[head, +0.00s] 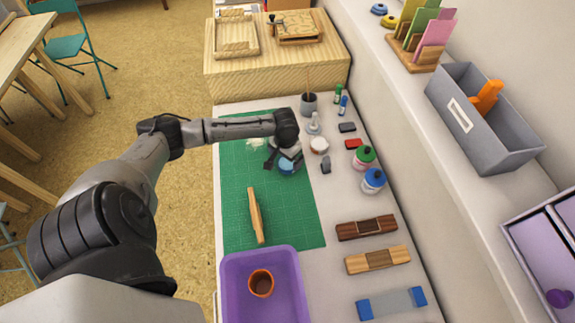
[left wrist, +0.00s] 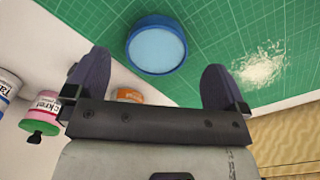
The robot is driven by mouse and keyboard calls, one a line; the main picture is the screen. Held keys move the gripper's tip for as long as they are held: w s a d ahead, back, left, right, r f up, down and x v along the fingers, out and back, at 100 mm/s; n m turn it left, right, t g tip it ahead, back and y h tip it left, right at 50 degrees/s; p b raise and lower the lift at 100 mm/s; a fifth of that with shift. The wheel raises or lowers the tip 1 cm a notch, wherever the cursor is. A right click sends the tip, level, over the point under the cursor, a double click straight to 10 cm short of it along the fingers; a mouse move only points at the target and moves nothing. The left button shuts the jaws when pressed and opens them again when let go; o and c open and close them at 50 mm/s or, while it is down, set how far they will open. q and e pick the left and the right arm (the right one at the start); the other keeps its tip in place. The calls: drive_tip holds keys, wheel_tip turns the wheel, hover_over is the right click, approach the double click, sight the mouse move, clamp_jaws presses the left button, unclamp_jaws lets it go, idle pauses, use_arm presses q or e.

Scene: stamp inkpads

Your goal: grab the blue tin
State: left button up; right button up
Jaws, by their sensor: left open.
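The blue tin (head: 286,168) is a round, light-blue inkpad on the green cutting mat (head: 290,208), near its right edge. My right gripper is not in view.
A white tin (head: 319,145), bottles with green (head: 364,156) and blue (head: 373,181) caps and small blocks stand right of the mat. A wooden stick (head: 256,215) and a purple tray (head: 232,262) are nearer me.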

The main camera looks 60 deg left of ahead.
sight(287, 164)
use_arm(q)
drive_tip(key=f+b, duration=0.1)
drive_tip(key=f, duration=0.3)
drive_tip(key=shift+w+f, duration=0.15)
drive_tip(key=shift+w, duration=0.05)
drive_tip(key=shift+c, duration=0.3)
drive_tip(key=c, duration=1)
